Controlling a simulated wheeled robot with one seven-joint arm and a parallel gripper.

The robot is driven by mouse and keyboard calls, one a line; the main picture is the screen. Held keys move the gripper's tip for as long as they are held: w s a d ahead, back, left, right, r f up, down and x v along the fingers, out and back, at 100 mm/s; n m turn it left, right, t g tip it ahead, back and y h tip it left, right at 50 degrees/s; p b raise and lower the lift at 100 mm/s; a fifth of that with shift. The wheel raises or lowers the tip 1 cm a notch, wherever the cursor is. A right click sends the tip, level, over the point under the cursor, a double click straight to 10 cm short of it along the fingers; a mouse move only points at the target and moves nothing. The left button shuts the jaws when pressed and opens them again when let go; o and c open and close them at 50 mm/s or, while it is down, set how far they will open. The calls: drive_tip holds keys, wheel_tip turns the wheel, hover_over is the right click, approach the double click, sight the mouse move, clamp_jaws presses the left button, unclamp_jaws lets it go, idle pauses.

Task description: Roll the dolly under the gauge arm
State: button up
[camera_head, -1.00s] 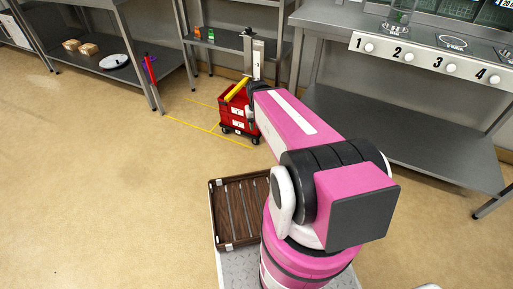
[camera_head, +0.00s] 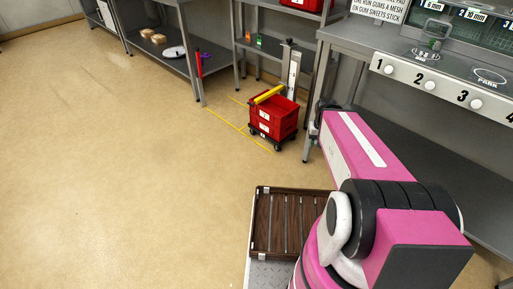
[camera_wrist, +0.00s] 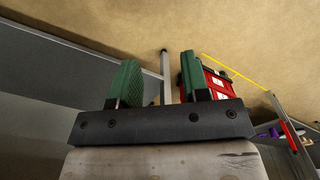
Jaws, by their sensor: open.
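The dolly (camera_head: 264,138) is a low dark wheeled base carrying stacked red crates (camera_head: 276,116). It stands on the floor beside yellow floor lines. A yellow bar, which looks like the gauge arm (camera_head: 268,94), crosses above the crates near a grey upright post (camera_head: 292,70); I cannot tell whether bar and crates touch. My gripper is at the far end of my pink arm, right of the dolly, and its fingers are not clear in the head view. In the wrist view my gripper (camera_wrist: 160,80) has two green fingers apart with nothing between them. Red crates (camera_wrist: 218,84) show behind the right finger.
A grey counter with numbered knobs (camera_head: 426,85) and a lower shelf stands on the right, close to my arm. Shelving (camera_head: 262,48) stands behind the dolly. Open floor (camera_head: 130,170) lies left and in front.

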drive_tip(key=o, duration=0.4)
drive_tip(key=shift+w, duration=0.1)
drive_tip(key=shift+o, duration=0.2)
drive_tip(key=w+a+f+n+t+h, duration=0.15)
drive_tip(key=w+f+h, duration=0.25)
drive_tip(key=w+f, duration=0.5)
drive_tip(key=w+a+f+n+t+h, duration=0.1)
drive_tip(key=w+a+f+h, duration=0.2)
drive_tip(key=w+f, duration=0.65)
drive_tip(key=w+a+f+n+t+h, duration=0.15)
drive_tip(key=w+f+h, duration=0.35)
drive_tip(key=w, duration=0.7)
drive_tip(key=w+a+f+n+t+y, duration=0.1)
drive_tip(key=w+a+f+t, duration=0.3)
drive_tip(key=a+f, duration=0.4)
drive_tip(key=w+a+f+n+t+y, duration=0.1)
drive_tip(key=w+a+f+n+t, duration=0.2)
drive_tip(key=a+f, duration=0.5)
drive_tip(key=w+a+f+n+t+y, duration=0.1)
drive_tip(key=w+a+f+n+t, duration=0.3)
drive_tip(key=w+a+f, duration=0.2)
drive_tip(key=shift+w+a+f+t, duration=0.15)
drive_tip(key=shift+w+a+f, duration=0.05)
drive_tip(key=shift+a+f, duration=0.4)
drive_tip(key=shift+w+a+f+t, duration=0.15)
drive_tip(key=shift+w+a+f, duration=0.05)
drive_tip(key=shift+a+f, duration=0.4)
drive_tip(key=shift+a+f+y, duration=0.3)
drive_tip(key=shift+a, duration=0.1)
drive_tip(key=shift+r, duration=0.1)
